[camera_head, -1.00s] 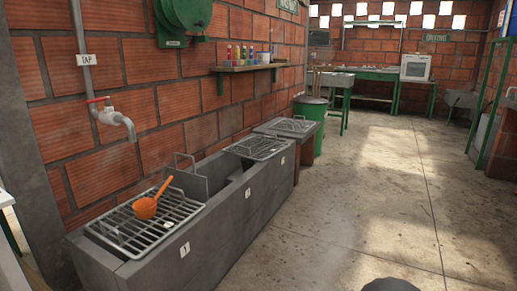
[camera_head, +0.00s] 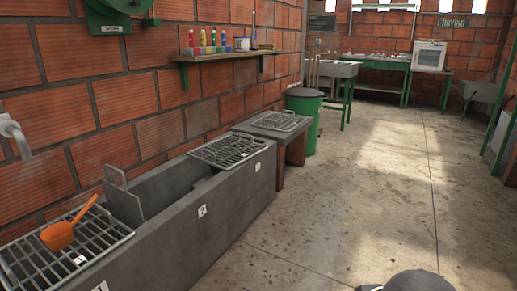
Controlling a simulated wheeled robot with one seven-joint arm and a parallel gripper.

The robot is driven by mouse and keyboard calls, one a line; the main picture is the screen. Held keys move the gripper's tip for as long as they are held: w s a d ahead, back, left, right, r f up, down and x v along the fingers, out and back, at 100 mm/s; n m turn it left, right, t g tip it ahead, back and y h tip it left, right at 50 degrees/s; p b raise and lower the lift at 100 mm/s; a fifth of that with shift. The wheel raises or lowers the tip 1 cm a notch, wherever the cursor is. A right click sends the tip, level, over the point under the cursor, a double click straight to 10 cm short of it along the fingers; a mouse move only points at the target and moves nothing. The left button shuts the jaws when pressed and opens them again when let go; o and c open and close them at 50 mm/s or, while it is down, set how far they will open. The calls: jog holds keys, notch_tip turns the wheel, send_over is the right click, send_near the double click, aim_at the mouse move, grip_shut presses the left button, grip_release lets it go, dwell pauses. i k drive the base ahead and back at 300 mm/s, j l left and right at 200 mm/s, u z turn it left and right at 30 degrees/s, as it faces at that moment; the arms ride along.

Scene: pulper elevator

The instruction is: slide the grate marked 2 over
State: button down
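A concrete trough (camera_head: 165,232) runs along the brick wall, with white tags on its front. The nearest tag (camera_head: 101,287) reads 1; the middle tag (camera_head: 202,210) seems to read 2. A metal bar grate (camera_head: 60,262) covers the near end, with an orange ladle (camera_head: 57,236) lying on it. Another grate (camera_head: 225,150) covers the far end. The middle is open, with an upright grey plate (camera_head: 124,205) with a handle at its near side. Each grate bears a small white tag, too small to read, so I cannot tell which is marked 2. My gripper is not in view.
A low bench (camera_head: 292,139) with another grate (camera_head: 280,121) stands beyond the trough, before a green bin (camera_head: 304,110). A tap (camera_head: 15,131) juts from the left. A shelf (camera_head: 225,58) with bottles hangs above. The concrete floor (camera_head: 350,190) on the right is clear.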

aim_at(201, 149)
jog(key=i+l+z, duration=0.15)
jog(key=i, duration=0.8)
jog(key=i+l+z, duration=0.15)
jog(key=i, duration=0.75)
jog(key=i+j, duration=0.55)
jog(key=j, duration=0.25)
jog(key=i+j+z, duration=0.1)
jog(key=i+j, duration=0.2)
jog(key=j, duration=0.15)
jog(key=i+j, duration=0.25)
jog(key=j, duration=0.15)
